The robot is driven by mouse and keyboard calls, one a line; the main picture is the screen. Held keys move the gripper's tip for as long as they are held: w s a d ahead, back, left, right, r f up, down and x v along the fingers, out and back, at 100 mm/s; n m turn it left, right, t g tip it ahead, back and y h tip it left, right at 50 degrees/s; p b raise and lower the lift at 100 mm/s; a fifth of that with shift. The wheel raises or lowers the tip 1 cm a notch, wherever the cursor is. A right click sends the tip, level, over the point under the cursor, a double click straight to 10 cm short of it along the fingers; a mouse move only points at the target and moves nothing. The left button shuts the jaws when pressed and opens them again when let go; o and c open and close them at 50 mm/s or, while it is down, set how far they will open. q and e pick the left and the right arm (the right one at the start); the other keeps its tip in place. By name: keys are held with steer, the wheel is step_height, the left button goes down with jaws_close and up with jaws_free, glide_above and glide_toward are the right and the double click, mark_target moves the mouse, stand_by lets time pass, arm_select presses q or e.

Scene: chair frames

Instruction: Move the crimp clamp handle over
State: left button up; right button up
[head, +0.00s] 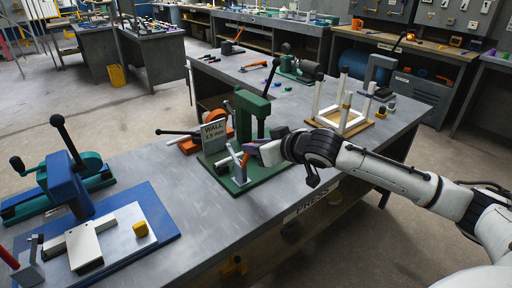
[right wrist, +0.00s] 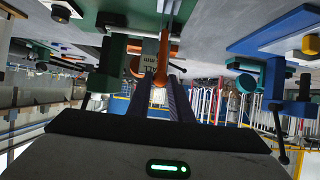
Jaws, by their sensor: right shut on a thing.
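The crimp clamp handle, an orange-red lever (head: 245,160), shows on the green press fixture (head: 240,184) in the head view. In the right wrist view the orange lever (right wrist: 162,50) runs in between my fingertips. The fingers and wrist partly cover the clamp. A sign reading "WALL" (head: 214,130) stands just behind. My left gripper is not in view.
A blue bender-like fixture (head: 150,222) stands on the bench to the left, with a yellow block (head: 141,229) on it. A white chair frame (head: 350,108) stands on a wooden board at the right. Bare bench top (head: 155,165) lies between the blue and green fixtures.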

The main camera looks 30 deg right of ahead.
steer(key=shift+w+d+r, duration=0.1)
steer(key=shift+r, duration=0.1)
steer(key=shift+w+r, duration=0.25)
steer(key=shift+w, duration=0.5)
steer(key=shift+w+r, duration=0.2)
steer(key=shift+w, duration=0.7)
steer(key=shift+w+a, duration=0.2)
steer(key=shift+w, duration=0.55)
steer(key=o, duration=0.9)
steer(key=shift+c, duration=0.2)
